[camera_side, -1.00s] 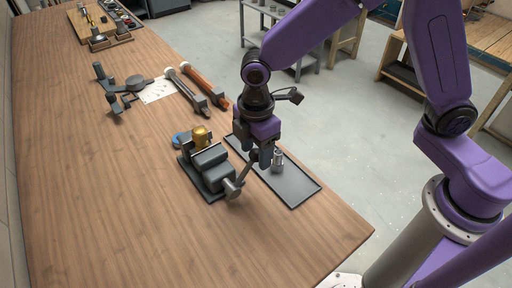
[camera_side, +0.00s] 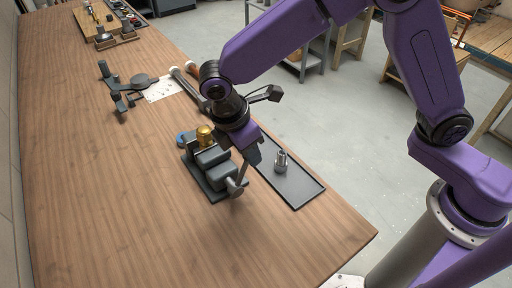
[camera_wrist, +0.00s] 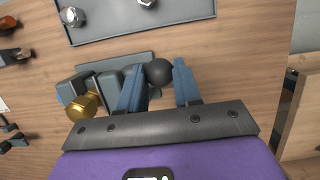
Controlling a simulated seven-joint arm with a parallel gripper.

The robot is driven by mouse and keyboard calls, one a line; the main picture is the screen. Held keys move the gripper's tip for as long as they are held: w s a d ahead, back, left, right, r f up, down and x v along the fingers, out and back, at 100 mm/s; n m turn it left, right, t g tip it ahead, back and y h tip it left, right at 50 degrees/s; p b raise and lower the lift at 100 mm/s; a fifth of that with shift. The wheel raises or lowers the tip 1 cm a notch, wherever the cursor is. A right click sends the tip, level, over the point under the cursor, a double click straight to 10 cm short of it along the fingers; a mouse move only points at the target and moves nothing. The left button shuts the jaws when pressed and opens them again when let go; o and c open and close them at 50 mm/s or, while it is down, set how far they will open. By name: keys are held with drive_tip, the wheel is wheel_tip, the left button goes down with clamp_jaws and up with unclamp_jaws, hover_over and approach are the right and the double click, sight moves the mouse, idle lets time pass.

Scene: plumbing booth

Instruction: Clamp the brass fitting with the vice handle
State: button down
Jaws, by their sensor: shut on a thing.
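The brass fitting (camera_side: 204,136) sits upright at the far end of the dark grey vice (camera_side: 212,181), apparently between its jaws. In the wrist view the fitting (camera_wrist: 84,106) shows left of my fingers, beside the vice (camera_wrist: 72,90). The vice handle (camera_side: 242,174) is a thin bar at the vice's near end, rising steeply into my gripper (camera_side: 250,157). In the wrist view my blue fingers (camera_wrist: 158,88) stand on either side of the handle's dark ball end (camera_wrist: 159,72) and are shut on it. Whether the jaws press on the fitting I cannot tell.
A dark tray (camera_side: 305,191) with a silver fitting (camera_side: 281,162) lies right of the vice. A blue round thing (camera_side: 182,138) sits behind the vice. Wrenches (camera_side: 186,84) and a dark tool (camera_side: 126,84) lie farther back. The wooden table's (camera_side: 110,210) left and near parts are clear.

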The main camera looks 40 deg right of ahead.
drive_tip(key=a+h, duration=0.4)
drive_tip(key=a, duration=0.3)
drive_tip(key=shift+s, duration=0.45)
drive_tip(key=shift+a+f, duration=0.1)
drive_tip(key=shift+a, duration=0.1)
drive_tip(key=c, duration=0.8)
unclamp_jaws()
